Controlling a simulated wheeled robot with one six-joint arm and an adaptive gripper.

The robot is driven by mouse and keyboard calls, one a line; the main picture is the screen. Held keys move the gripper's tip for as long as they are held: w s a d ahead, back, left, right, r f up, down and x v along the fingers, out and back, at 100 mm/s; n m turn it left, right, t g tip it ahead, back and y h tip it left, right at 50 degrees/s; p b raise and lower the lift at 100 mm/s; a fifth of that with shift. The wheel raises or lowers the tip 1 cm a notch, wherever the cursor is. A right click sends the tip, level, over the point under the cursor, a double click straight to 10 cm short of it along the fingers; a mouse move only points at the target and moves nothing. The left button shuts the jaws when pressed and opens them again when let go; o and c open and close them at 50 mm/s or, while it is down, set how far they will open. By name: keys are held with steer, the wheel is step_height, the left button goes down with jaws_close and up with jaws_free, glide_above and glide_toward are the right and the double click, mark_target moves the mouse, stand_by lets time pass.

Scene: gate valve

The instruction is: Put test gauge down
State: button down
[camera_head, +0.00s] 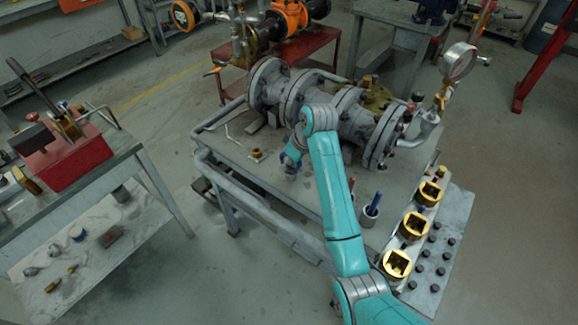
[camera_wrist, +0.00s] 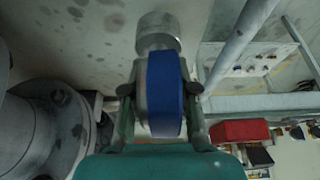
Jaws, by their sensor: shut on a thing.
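The test gauge shows in the wrist view as a round blue and grey body (camera_wrist: 165,95) seen edge-on, with a silver cylindrical end (camera_wrist: 158,32) beyond it. My gripper (camera_wrist: 161,90) is shut on the gauge, one finger on each side. In the head view my gripper (camera_head: 294,155) is over the left part of the grey steel table (camera_head: 235,140), left of the flanged valve pipe (camera_head: 340,112). The gauge is small there and partly hidden by my arm. I cannot tell whether it touches the tabletop.
A fixed dial gauge (camera_head: 459,60) stands at the pipe's right end. A brass nut (camera_head: 256,154) lies near my gripper. A cup (camera_head: 370,214) and several brass blocks (camera_head: 414,226) are at the table's right. A side bench (camera_head: 75,190) carries a red box (camera_head: 65,155).

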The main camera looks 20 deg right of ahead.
steer(key=shift+f, duration=0.95)
steer(key=shift+f, duration=0.15)
steer(key=c, duration=0.9)
jaws_free()
